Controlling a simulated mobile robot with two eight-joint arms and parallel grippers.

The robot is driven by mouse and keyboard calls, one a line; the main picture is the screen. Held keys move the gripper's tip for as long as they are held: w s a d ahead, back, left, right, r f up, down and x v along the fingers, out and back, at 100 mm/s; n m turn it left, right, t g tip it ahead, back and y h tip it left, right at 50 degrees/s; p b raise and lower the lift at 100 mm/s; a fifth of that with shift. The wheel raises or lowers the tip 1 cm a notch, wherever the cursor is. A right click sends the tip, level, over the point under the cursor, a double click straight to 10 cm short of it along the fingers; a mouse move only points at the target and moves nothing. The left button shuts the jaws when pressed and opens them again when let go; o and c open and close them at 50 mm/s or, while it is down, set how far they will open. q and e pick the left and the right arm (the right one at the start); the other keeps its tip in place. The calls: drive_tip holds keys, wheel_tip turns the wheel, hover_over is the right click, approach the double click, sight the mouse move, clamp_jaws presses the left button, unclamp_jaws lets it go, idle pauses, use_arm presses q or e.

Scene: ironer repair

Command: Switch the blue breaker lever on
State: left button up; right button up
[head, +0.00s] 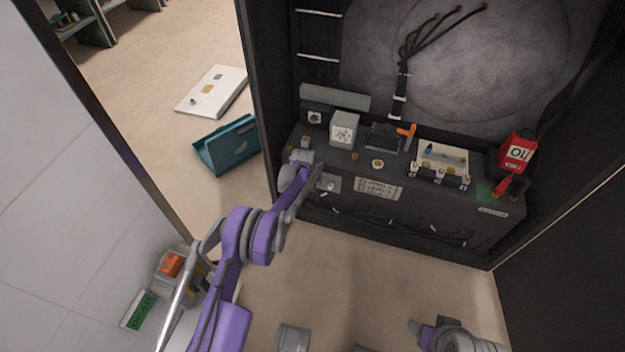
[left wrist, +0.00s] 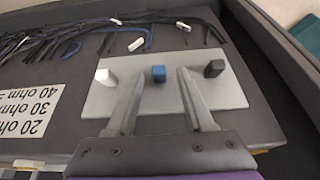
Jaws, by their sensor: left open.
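The blue breaker lever (left wrist: 158,73) is a small blue block on a light grey plate (left wrist: 235,98) in the left wrist view. A white lever (left wrist: 106,77) stands to its left and a black lever (left wrist: 214,68) to its right. My left gripper (left wrist: 157,84) is open, with one finger on each side of the blue lever; I cannot tell whether either touches it. In the head view the left gripper (head: 316,174) is at the cabinet bench's left part, by the plate (head: 332,184), partly covering it; the blue lever is not discernible there. Part of my right arm shows at the bottom right.
Dark cables with white tags (left wrist: 136,44) lie behind the plate, and a resistance label (left wrist: 28,108) is at left. The bench also holds a grey box (head: 344,128), a white board (head: 441,157) and a red meter (head: 517,151). Cabinet walls bound both sides.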

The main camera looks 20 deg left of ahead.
use_arm(q)
drive_tip(key=p+v, duration=0.2)
drive_tip(key=v, duration=0.8)
drive_tip(key=shift+r+p, duration=0.35)
drive_tip(key=shift+p, duration=0.05)
use_arm(e)
drive_tip(key=shift+w+v, duration=0.2)
drive_tip(key=shift+v, duration=0.9)
use_arm(q)
drive_tip(key=shift+s, duration=0.15)
use_arm(e)
drive_tip(key=shift+r, duration=0.1)
use_arm(q)
drive_tip(key=s+d+r, duration=0.2)
drive_tip(key=s+r, duration=1.7)
drive_tip(key=s, duration=2.6)
wheel_tip(320, 180, up, 27)
drive_tip(key=w+p, duration=0.1)
drive_tip(key=p, duration=2.2)
drive_tip(key=shift+d+f+t+p, duration=0.2)
drive_tip(key=shift+d+t+p, duration=0.1)
drive_tip(key=shift+d+t, duration=0.1)
use_arm(e)
wheel_tip(320, 180, up, 27)
drive_tip(key=t, duration=0.1)
drive_tip(key=shift+w, duration=0.45)
